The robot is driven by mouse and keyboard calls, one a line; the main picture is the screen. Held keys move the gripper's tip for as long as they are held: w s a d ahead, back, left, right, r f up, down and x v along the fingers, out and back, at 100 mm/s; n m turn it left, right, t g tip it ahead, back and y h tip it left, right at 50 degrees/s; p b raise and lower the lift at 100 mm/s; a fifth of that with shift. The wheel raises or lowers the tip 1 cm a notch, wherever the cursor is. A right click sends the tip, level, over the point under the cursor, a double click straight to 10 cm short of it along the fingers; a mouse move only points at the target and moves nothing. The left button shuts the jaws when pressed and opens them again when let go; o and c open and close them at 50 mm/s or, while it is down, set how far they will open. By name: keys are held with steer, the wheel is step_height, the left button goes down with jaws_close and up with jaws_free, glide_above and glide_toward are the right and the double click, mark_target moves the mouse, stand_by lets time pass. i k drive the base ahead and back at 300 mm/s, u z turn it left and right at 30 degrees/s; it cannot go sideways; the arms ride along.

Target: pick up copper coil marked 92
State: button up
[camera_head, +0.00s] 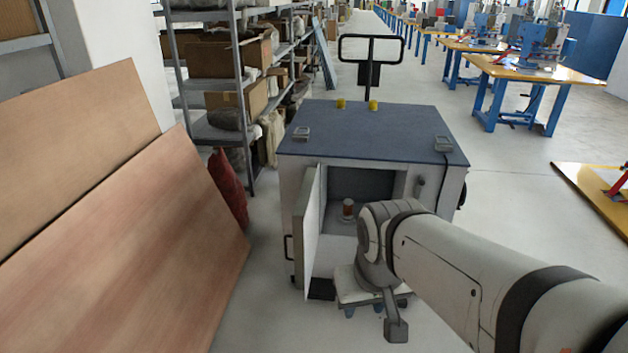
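A small reddish-brown cylinder, copper-like in colour, (348,208) stands upright inside the open compartment of a grey cabinet cart (440,185). Any number on it is too small to read. Two small yellow cylinders (341,103) stand on the cart's dark top (370,130). My arm reaches in from the lower right, its grey joint in front of the compartment's right side, just right of the brown cylinder. Fingertips cannot be made out, and nothing is visibly held. The arm hides part of the cart's front.
The cart's door (308,235) stands open on the left. Leaning wooden panels (130,250) fill the left side. Shelving with boxes (240,95) stands behind, with a red sack (228,185) by it. Blue-legged tables (530,75) line the right. Floor between cart and panels is clear.

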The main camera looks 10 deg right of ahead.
mark_target(347, 215)
steer(key=i, duration=0.95)
